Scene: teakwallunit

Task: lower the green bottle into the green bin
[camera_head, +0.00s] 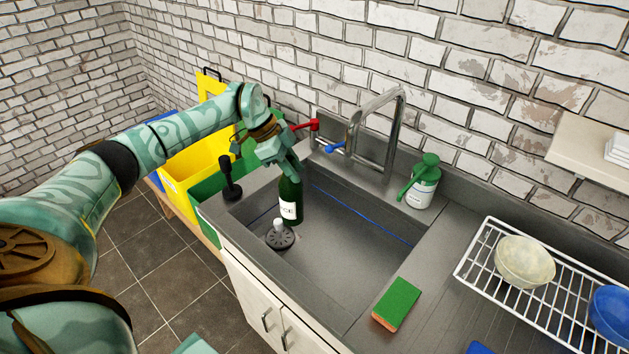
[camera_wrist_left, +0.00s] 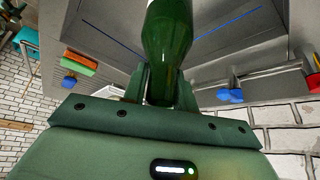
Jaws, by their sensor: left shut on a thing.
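The green bottle (camera_head: 290,200), with a white label, is upright over the left part of the sink. My left gripper (camera_head: 287,168) is shut on its upper part, from above. In the left wrist view the bottle (camera_wrist_left: 167,45) sits between the fingers of my left gripper (camera_wrist_left: 160,88). Whether the bottle's base touches the sink floor I cannot tell. The green bin (camera_head: 207,193) stands left of the sink, beside the yellow bin, and is partly hidden by my left arm and the sink edge.
A black plunger-like tool (camera_head: 230,180) stands at the sink's left rim. The tap (camera_head: 385,130) rises behind the sink. The yellow bin (camera_head: 190,168) is beyond the green one.

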